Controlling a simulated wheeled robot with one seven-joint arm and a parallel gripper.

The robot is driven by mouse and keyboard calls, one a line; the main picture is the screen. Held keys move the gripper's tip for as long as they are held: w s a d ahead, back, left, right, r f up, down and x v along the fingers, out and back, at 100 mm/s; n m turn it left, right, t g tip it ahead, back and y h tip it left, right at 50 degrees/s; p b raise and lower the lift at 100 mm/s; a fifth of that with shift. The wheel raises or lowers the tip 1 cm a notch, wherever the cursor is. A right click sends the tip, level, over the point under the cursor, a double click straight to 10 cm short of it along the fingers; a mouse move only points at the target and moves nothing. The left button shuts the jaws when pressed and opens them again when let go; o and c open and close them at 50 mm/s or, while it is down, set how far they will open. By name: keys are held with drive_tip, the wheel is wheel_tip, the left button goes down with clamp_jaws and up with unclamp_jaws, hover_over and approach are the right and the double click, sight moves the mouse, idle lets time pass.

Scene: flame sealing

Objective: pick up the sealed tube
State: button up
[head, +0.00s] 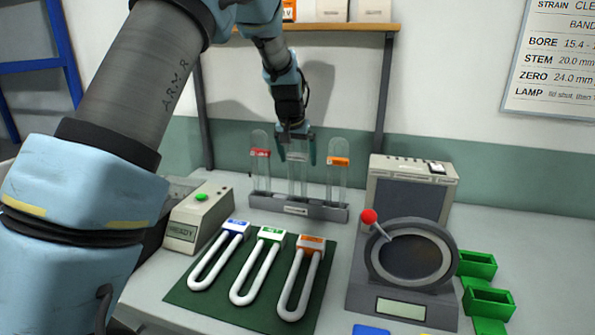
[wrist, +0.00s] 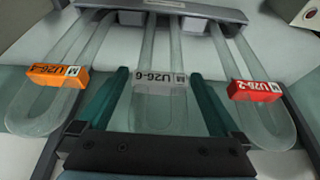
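Three clear glass tubes stand upright in a grey rack (head: 325,212) at the back of the bench. The left tube (head: 261,172) has a red label. The middle tube (head: 297,180) has a grey label, which reads U26-6 in the wrist view (wrist: 158,89). The right tube (head: 337,180) has an orange label. My gripper (head: 296,152) is at the upper part of the middle tube. In the wrist view its teal fingers (wrist: 158,74) are open, one on each side of the grey-labelled tube, with gaps showing. I cannot tell which tube is sealed.
The red-labelled (wrist: 255,91) and orange-labelled (wrist: 58,76) tubes stand close outside my fingers. In front lies a green mat (head: 222,307) with three white U-shaped pieces. A device with a round dish (head: 412,258) and green holders (head: 488,302) are at right. A shelf (head: 340,27) hangs behind.

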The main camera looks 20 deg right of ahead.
drive_tip(key=c, duration=1.3)
